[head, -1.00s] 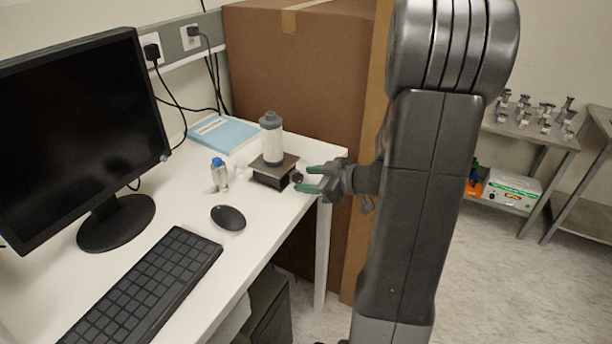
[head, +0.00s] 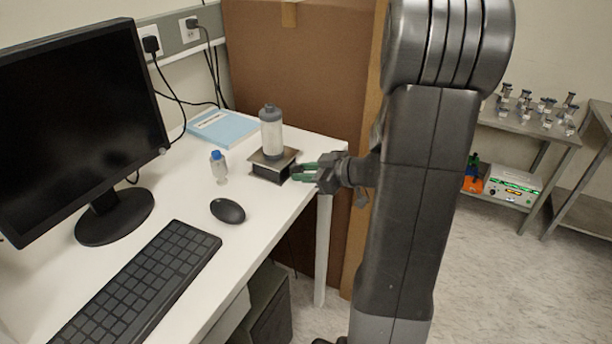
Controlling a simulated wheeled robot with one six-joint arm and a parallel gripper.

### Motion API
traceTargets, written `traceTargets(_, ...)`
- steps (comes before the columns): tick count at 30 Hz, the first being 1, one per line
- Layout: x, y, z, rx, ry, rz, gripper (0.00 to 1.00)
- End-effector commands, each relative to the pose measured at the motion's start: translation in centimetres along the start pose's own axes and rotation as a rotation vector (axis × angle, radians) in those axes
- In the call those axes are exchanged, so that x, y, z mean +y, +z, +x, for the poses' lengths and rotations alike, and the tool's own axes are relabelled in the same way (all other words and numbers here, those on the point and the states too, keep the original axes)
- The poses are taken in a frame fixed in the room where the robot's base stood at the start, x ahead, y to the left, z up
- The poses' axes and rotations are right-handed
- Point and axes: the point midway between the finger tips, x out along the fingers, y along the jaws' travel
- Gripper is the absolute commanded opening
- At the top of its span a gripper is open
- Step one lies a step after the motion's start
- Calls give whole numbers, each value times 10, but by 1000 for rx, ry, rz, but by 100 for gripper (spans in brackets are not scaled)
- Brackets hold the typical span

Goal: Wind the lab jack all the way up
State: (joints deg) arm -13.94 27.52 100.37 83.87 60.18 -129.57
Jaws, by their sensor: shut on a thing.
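The lab jack (head: 272,170) stands low on the white desk near its right edge. It has a flat dark top plate and a dark body. The fingers hide the knob.
A small blue-capped vial (head: 219,167) stands left of the jack, and a blue book (head: 222,131) lies behind. A mouse (head: 228,211), keyboard (head: 140,285) and monitor (head: 85,125) fill the left.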

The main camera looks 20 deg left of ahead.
Motion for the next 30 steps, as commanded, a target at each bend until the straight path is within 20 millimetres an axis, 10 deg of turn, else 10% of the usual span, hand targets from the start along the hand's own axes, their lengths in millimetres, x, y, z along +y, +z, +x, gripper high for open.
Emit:
traceTargets(29,3,0,0,-1,-139,337,4)
traceTargets(30,3,0,0,-1,-139,337,35)
